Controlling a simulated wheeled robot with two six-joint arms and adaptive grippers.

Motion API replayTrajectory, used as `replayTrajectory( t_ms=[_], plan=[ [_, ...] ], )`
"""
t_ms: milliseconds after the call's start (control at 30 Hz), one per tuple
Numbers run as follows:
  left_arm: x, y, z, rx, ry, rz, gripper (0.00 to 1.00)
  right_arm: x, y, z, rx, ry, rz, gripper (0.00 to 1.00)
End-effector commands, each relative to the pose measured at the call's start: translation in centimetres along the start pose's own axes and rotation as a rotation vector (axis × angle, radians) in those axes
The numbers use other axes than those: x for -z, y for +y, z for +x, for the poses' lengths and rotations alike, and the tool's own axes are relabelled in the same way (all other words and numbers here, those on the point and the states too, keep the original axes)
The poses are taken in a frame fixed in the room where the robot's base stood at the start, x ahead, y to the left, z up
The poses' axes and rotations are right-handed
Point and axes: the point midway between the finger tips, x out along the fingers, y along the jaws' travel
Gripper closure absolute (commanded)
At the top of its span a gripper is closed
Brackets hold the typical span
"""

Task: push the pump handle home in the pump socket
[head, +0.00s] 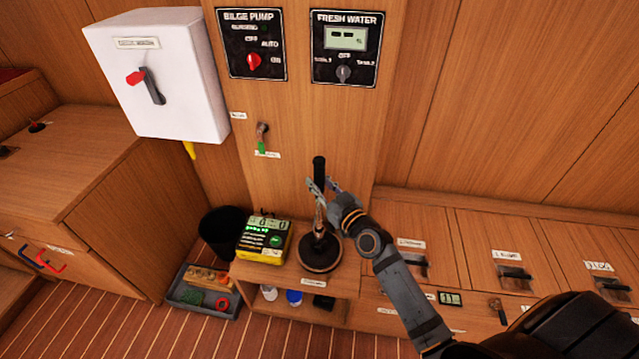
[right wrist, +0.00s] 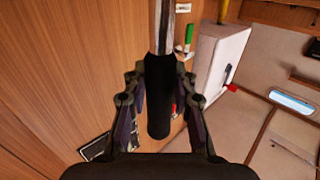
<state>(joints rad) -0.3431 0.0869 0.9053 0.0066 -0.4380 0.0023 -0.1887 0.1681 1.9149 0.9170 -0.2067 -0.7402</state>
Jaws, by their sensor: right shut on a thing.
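The pump handle (head: 319,170) has a black grip and a bare metal shaft, and stands nearly upright in the head view. My right gripper (head: 324,186) is shut on it, just below the top of the black grip. In the right wrist view the black grip (right wrist: 158,105) lies between the two fingers, with the metal shaft running to the top edge. The shaft's lower end meets the pump socket on a round dark base (head: 321,255); how deep it sits I cannot tell. My left gripper is not in view.
The base stands on a low wooden shelf beside a yellow-and-black device (head: 264,240). A black bin (head: 222,230) and a grey tray (head: 203,312) are left of it. A white switch box (head: 155,75) and a small green-tipped lever (head: 262,138) are on the wall. Latched lockers line the right.

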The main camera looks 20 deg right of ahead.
Motion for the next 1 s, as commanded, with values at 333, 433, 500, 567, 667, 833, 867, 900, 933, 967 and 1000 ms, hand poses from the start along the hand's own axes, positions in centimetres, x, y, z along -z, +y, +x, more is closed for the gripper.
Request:
replayTrajectory(
  t_ms=[333, 433, 500, 567, 667, 833, 867, 900, 933, 967, 1000],
  plan=[
    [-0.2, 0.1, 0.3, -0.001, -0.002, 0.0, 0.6, -0.2, 0.0, 0.0, 0.0, 0.002, 0.0, 1.0],
    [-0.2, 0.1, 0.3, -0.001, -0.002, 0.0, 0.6, -0.2, 0.0, 0.0, 0.0, 0.002, 0.0, 1.0],
    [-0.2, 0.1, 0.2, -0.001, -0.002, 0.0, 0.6, -0.1, 0.0, 0.0, 0.0, 0.002, 0.0, 1.0],
    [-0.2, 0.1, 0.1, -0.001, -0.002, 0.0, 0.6, 0.1, 0.0, 0.0, 0.0, 0.002, 0.0, 1.0],
    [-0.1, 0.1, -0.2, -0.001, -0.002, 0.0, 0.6, 0.5, 0.0, 0.0, 0.0, 0.002, 0.001, 1.0],
    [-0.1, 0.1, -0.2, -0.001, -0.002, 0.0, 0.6, 0.6, 0.0, 0.0, 0.0, 0.002, 0.0, 1.0],
    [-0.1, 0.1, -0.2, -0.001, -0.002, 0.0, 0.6, 0.6, 0.0, 0.0, 0.0, 0.002, 0.0, 1.0],
    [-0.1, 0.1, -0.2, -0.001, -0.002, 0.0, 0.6, 0.6, 0.0, 0.0, 0.0, 0.002, 0.0, 1.0],
    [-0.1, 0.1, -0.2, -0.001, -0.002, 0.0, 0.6, 0.6, 0.0, 0.0, 0.0, 0.002, 0.0, 1.0],
    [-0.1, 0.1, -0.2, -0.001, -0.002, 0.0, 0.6, 0.6, 0.0, 0.0, 0.0, 0.002, 0.0, 1.0],
    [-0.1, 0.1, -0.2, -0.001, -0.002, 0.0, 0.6, 0.6, 0.0, 0.0, 0.0, 0.002, 0.0, 1.0]
  ],
)
